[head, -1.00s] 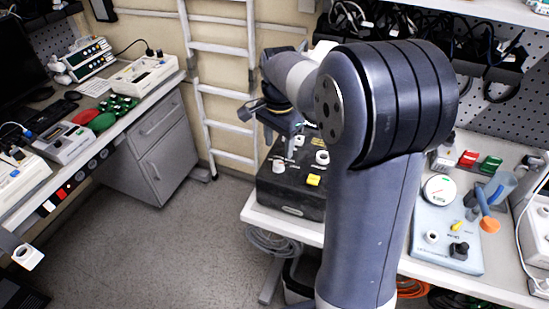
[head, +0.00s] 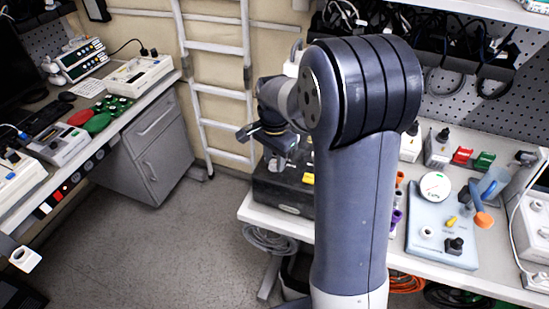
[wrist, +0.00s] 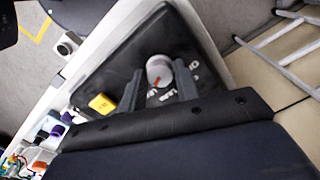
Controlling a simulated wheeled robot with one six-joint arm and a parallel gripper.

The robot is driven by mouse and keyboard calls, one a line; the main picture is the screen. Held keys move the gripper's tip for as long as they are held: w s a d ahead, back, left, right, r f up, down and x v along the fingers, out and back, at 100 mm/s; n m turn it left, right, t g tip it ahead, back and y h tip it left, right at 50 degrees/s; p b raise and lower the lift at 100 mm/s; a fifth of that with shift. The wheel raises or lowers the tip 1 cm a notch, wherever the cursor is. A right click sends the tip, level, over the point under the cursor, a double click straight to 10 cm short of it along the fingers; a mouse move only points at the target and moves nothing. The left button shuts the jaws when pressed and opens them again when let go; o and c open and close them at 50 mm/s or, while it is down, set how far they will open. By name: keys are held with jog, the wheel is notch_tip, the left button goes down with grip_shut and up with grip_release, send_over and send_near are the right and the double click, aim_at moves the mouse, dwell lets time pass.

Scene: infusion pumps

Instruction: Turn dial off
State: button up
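The dial (wrist: 158,66) is a round pale grey knob with a red mark. It stands on the top of a black box (wrist: 105,75) with white lettering. In the wrist view my gripper (wrist: 160,82) is open, with one finger on each side of the dial. I cannot tell whether either finger touches it. In the head view my gripper (head: 279,158) is low over the black box (head: 285,203), and my arm hides part of the box top.
A yellow button (wrist: 102,103) is on the box beside the dial. A pale blue panel (head: 425,212) with a gauge and knobs lies farther right on the white bench. A ladder (head: 215,90) leans on the wall behind.

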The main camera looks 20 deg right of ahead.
jog(key=c, duration=0.5)
jog(key=shift+n, duration=0.5)
jog(key=n, duration=0.5)
jog(key=shift+n, duration=0.3)
jog(key=n, duration=1.3)
jog(key=shift+n+b, duration=0.3)
jog(key=n, duration=0.6)
jog(key=shift+n, duration=0.4)
